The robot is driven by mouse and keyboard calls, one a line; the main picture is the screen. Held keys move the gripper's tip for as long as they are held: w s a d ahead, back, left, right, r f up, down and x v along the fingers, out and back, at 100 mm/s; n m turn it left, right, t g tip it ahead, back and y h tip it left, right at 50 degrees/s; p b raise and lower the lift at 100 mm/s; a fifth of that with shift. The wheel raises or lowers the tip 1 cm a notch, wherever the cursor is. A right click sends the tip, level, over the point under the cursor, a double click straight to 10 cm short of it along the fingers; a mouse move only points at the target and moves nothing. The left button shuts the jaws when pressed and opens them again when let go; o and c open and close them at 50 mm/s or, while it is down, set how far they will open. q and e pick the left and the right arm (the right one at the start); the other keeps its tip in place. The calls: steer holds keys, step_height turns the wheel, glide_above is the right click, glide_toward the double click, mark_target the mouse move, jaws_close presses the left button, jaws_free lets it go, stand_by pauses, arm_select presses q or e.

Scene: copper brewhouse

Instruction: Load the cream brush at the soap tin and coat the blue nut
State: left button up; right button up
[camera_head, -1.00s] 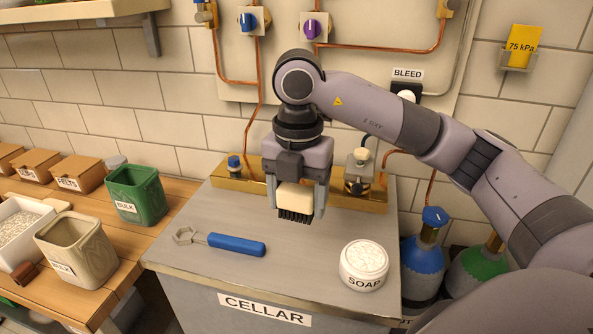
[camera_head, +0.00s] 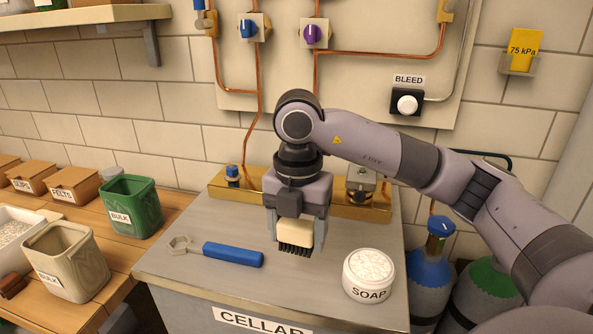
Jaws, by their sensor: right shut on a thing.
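My right gripper (camera_head: 297,232) is shut on the cream brush (camera_head: 296,230), whose dark bristles point down just above the grey cabinet top. I cannot tell whether the bristles touch it. The white soap tin (camera_head: 369,277), labelled SOAP and full of white lather, stands to the right of the brush and nearer the front edge, apart from it. The blue nut (camera_head: 232,171) sits on the left end of the brass bar (camera_head: 215,182) at the back of the cabinet, left of and behind my gripper. My left gripper is not in view.
A blue-handled wrench (camera_head: 233,254) lies left of the brush on the cabinet top (camera_head: 190,287). A pale-capped fitting (camera_head: 361,172) stands on the bar's right part. A green bin (camera_head: 133,205) and a beige bin (camera_head: 66,262) stand on the wooden bench. Gas cylinders (camera_head: 430,270) stand at right.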

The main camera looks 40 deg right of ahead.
steer(key=shift+f, duration=0.1)
steer(key=o, duration=1)
steer(key=shift+f, duration=0.3)
steer(key=shift+f+b, duration=1.9)
steer(key=shift+f, duration=0.35)
steer(key=shift+f, duration=0.1)
steer(key=shift+c, duration=0.2)
